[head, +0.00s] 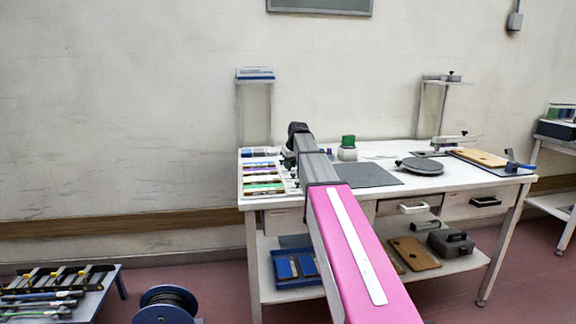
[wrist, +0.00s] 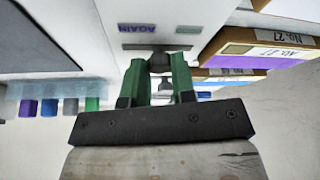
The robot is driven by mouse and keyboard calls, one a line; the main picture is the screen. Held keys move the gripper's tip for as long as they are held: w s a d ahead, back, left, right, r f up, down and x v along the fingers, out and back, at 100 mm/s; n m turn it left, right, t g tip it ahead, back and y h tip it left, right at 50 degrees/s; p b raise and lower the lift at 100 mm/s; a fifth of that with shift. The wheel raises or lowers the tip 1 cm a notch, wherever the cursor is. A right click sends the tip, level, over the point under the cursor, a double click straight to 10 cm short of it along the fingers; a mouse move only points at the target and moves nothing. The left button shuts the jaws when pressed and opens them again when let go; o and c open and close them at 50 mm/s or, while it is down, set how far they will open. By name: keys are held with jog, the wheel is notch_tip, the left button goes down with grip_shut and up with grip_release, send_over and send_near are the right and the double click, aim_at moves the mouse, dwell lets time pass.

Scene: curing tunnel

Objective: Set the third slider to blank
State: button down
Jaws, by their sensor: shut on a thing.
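In the wrist view my gripper (wrist: 160,62) has its green fingers closed around a small grey slider knob (wrist: 160,65). The knob sits at a dark slot plate (wrist: 158,47) on a white panel. A purple label reading "AGAIN" (wrist: 138,28) is on the left of the slot and a green label (wrist: 188,27), too small to read, is on the right. I cannot tell the slider's number or its exact setting. In the head view my arm reaches to the left end of the white table, and the fingers are hidden there.
Coloured strips (head: 263,187) lie at the table's left end. In the wrist view, labelled boxes (wrist: 265,50) are close on the right.

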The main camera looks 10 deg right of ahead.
jog(key=c, duration=0.9)
grip_release()
jog(key=shift+c, duration=0.2)
jog(key=v, duration=1)
jog(key=shift+s+r, duration=0.2)
jog(key=shift+r, duration=0.15)
